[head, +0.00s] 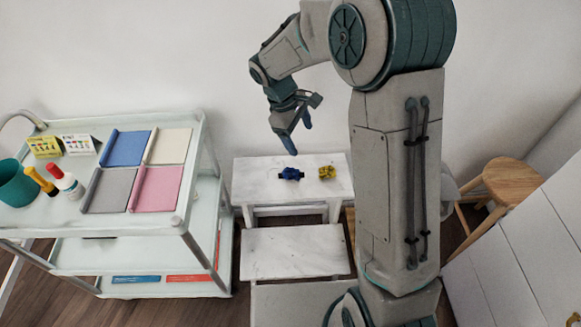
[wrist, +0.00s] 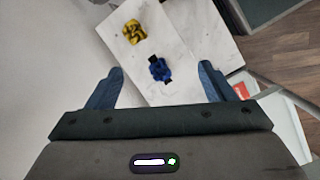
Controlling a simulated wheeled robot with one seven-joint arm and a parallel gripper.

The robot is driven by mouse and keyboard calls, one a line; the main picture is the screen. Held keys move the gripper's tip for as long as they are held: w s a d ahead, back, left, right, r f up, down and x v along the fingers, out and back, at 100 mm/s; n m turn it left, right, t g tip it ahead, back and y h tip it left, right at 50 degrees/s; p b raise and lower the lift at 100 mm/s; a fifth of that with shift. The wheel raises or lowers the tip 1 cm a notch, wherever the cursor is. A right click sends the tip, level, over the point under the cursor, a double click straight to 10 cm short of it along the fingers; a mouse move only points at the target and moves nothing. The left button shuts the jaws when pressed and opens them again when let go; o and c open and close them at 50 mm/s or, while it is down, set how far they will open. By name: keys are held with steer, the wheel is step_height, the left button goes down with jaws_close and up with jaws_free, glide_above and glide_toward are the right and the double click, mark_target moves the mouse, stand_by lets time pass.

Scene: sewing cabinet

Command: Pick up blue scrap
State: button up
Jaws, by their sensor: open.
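The blue scrap (head: 291,174) is a small crumpled blue piece with dark parts. It lies on the white marbled top step (head: 262,184) of a step stool. In the wrist view the blue scrap (wrist: 160,70) shows ahead, between the lines of my two fingers. My gripper (head: 298,133) is above the stool, over the scrap and apart from it. In the wrist view my gripper (wrist: 158,85) has its blue fingers spread wide with nothing between them.
A crumpled yellow scrap (head: 327,172) lies right beside the blue one; it also shows in the wrist view (wrist: 134,32). A white cart (head: 110,222) with folded cloths, bottles and a teal cup stands at left. A wooden stool (head: 512,181) stands at right. A wall is behind.

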steer(key=w+a+f+n+p, duration=0.1)
steer(key=w+a+f+n, duration=0.45)
steer(key=a+f, duration=0.35)
steer(key=h, duration=0.1)
glide_toward(290, 171)
steer(key=f, duration=0.1)
steer(key=f+b, duration=0.1)
steer(key=shift+s+d+f+m, duration=0.25)
steer(key=shift+s+d+f, duration=0.05)
steer(key=shift+s+d, duration=0.1)
steer(key=shift+w+b+x, duration=0.15)
steer(key=shift+b+x, duration=0.05)
steer(key=shift+x, duration=1.3)
steer(key=shift+w+b+x, duration=0.15)
steer(key=shift+x, duration=1.3)
steer(key=shift+d, duration=0.1)
steer(key=c, duration=1.2)
